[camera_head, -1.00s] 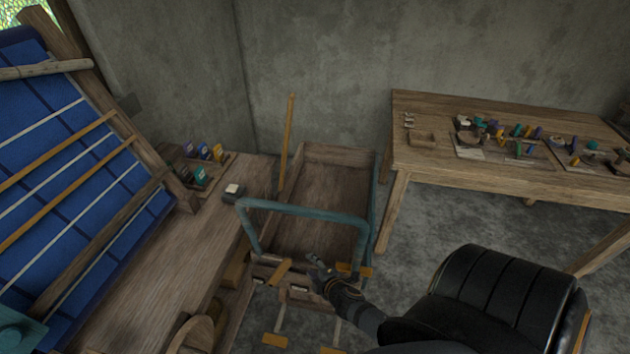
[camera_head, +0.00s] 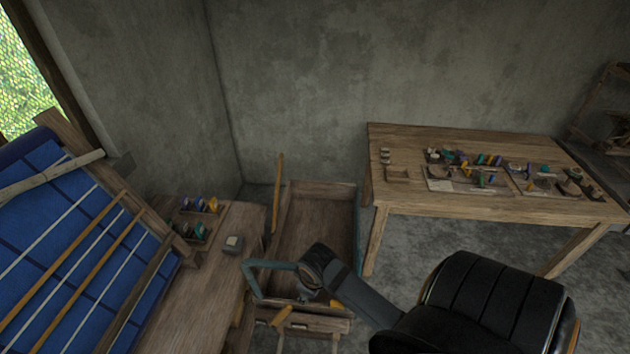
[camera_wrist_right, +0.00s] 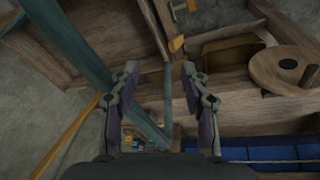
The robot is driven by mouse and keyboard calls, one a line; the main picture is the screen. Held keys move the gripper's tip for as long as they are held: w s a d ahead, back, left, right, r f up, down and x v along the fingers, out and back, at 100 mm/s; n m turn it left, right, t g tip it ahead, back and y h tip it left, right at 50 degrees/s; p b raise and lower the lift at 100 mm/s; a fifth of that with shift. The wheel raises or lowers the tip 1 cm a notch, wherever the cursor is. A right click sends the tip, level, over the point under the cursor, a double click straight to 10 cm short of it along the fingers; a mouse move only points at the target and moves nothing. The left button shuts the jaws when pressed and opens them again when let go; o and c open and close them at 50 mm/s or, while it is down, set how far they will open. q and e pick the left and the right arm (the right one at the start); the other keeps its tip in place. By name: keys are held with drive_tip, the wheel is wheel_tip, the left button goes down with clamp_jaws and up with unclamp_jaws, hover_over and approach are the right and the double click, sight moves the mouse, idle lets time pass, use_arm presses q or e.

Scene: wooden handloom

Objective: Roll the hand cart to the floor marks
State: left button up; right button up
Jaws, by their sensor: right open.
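The hand cart (camera_head: 318,215) is an open wooden box with a teal tube handle (camera_head: 270,265) at its near end, beside the loom bench. My right gripper (camera_head: 312,294) is at the handle, and my forearm hides the handle's right part. In the right wrist view my gripper (camera_wrist_right: 160,92) is open, with a finger on each side. A thin teal bar (camera_wrist_right: 168,115) shows in the gap between them; I cannot tell whether they touch it. Orange-yellow strips (camera_head: 282,316) show by the cart's near end; I cannot tell whether they are floor marks. My left gripper is out of view.
The loom bench (camera_head: 205,290) and blue-warp loom (camera_head: 70,240) stand close on the left. A wooden stick (camera_head: 278,195) leans by the cart's left side. A work table (camera_head: 480,205) with small items stands at the right. Grey floor (camera_head: 405,260) is open between cart and table.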

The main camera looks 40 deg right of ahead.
wheel_tip(320, 180, up, 8)
drive_tip(key=s+a+n, duration=0.1)
drive_tip(key=w+d+r+n+g, duration=0.1)
drive_tip(key=w+d+r+n, duration=0.2)
drive_tip(key=d+n, duration=0.15)
drive_tip(key=shift+m+h, duration=0.4)
drive_tip(key=shift+m, duration=0.15)
drive_tip(key=f, duration=0.3)
drive_tip(key=w+d+f+p, duration=0.1)
drive_tip(key=f, duration=0.2)
drive_tip(key=f+p, duration=0.1)
drive_tip(key=f, duration=0.2)
drive_tip(key=shift+w+d, duration=0.25)
drive_tip(key=shift+d, duration=0.1)
drive_tip(key=shift+f, duration=0.45)
drive_tip(key=shift+c, duration=0.4)
clamp_jaws()
